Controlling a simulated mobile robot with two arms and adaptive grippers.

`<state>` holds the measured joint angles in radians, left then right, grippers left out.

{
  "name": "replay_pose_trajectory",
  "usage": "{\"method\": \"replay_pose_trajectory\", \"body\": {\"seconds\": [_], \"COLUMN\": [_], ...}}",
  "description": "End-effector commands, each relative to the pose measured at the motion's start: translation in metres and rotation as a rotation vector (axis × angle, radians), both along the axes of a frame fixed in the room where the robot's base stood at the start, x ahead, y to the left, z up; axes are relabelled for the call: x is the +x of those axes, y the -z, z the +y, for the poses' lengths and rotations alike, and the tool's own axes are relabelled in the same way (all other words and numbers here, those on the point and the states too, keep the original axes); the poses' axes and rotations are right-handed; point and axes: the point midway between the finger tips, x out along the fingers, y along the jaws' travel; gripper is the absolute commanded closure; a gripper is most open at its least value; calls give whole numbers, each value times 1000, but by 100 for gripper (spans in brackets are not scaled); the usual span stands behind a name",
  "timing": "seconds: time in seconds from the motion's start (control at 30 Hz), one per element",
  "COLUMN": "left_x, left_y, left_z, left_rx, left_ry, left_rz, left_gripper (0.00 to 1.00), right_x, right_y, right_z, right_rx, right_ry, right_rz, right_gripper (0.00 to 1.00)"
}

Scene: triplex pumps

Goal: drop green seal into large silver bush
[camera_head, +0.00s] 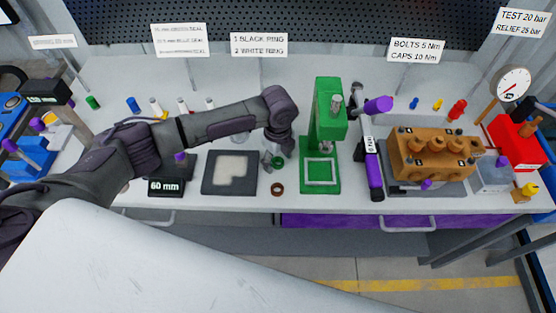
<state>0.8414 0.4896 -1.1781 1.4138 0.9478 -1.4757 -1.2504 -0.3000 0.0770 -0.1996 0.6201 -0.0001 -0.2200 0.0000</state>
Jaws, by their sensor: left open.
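My left gripper (283,150) reaches in from the left and points down over the bench, left of the green press. It is open. A small round green piece (277,162), which looks like the green seal, is just below its fingertips. Whether they touch cannot be told. I cannot tell if the green piece lies on the bench or in something. A round silvery part (240,134), perhaps the large silver bush, shows behind my left forearm and is partly hidden by it. My right gripper is not in view.
A green press (322,150) stands close right of my left gripper. A brown ring (277,189) lies near the front edge, beside a dark tray (211,183) with a pale insert. A brass-coloured pump block (432,155) is at right. Several small coloured parts line the back.

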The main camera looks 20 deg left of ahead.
Motion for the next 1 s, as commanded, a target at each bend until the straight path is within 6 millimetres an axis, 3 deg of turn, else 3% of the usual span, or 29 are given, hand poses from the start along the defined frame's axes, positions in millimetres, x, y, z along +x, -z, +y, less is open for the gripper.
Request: {"method": "replay_pose_trajectory", "body": {"seconds": [0.17, 0.43, 0.77, 1.0], "left_x": [0, 0, 1, 2], "left_y": [0, 0, -1, -34], "left_z": [0, 0, 0, 0], "left_rx": [0, 0, -1, -3], "left_ry": [0, 0, 0, 1], "left_rz": [-1, -1, -2, -7], "left_gripper": [35, 78, 79, 79], "right_x": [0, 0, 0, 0], "right_y": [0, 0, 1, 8], "right_z": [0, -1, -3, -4], "right_rx": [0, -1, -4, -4], "right_ry": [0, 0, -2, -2], "right_rz": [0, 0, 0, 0], "right_gripper": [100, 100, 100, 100]}}
